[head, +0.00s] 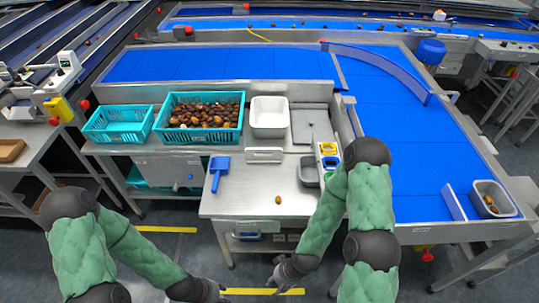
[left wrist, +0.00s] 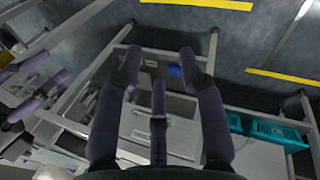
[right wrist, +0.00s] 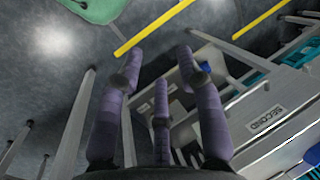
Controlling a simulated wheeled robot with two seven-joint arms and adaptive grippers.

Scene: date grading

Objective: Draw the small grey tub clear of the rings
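The small grey tub (head: 308,173) stands on the steel table, left of my right arm, which may hide part of it. The rings (head: 328,150), yellow and blue in a pale holder, are just behind and right of the tub. I cannot tell whether they touch. My right gripper (head: 285,273) is open and empty, low in front of the table; its spread fingers show in the right wrist view (right wrist: 158,65). My left gripper (head: 210,292) is further left, also low, open and empty in the left wrist view (left wrist: 158,65).
A single date (head: 278,199) lies near the table's front. A blue scoop (head: 217,172), a white tub (head: 269,117) and a teal crate of dates (head: 206,95) stand left of the rings. Another grey tub (head: 490,198) with dates sits far right. The front middle of the tabletop is mostly clear.

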